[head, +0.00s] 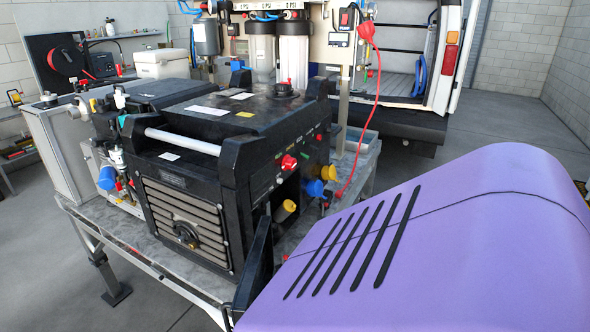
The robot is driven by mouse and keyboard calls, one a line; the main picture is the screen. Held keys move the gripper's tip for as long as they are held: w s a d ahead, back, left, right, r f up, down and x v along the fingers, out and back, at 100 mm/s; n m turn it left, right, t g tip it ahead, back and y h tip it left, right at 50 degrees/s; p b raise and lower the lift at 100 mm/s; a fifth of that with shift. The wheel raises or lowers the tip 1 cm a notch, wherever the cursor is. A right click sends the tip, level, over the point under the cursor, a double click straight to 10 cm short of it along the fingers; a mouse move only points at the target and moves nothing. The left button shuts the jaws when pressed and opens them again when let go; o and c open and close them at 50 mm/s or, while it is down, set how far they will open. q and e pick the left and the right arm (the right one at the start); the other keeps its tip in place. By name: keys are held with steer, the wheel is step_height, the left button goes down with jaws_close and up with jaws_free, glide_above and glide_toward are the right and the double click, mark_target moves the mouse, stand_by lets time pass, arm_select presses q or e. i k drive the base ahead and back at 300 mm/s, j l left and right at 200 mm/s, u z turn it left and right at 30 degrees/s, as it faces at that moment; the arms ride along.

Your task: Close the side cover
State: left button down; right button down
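A black machine (232,118) stands on a metal bench, with a louvred front (190,222) and a silver bar handle. Its right side shows red, yellow and blue fittings (318,180). A black upright plate (256,262) stands out at its near right corner. A large purple panel (450,222) with several black slots fills the lower right and hides part of that side and the bench. I cannot tell for certain whether the plate or the purple panel is the side cover. Neither of my grippers is in view.
The bench (152,262) has an exposed front edge and legs. A red cable (377,100) hangs from a red plug to the machine's right side. Filter housings (293,50) stand behind. A white van (410,70) is open at the back. Floor is clear at left front.

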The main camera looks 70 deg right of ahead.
mark_target(249, 284)
steer(key=i+z, duration=0.1)
steer(key=z, duration=0.3)
steer(key=j+z, duration=0.1)
steer(key=z, duration=0.35)
steer(key=i+j+z, duration=0.15)
steer(key=z, duration=0.25)
steer(key=j+z, duration=0.1)
steer(key=z, duration=0.35)
steer(key=i+j+z, duration=0.15)
steer(key=z, duration=0.25)
steer(key=i+j+z, duration=0.1)
steer(key=j+z, duration=0.5)
steer(key=z, duration=0.2)
steer(key=i, duration=0.05)
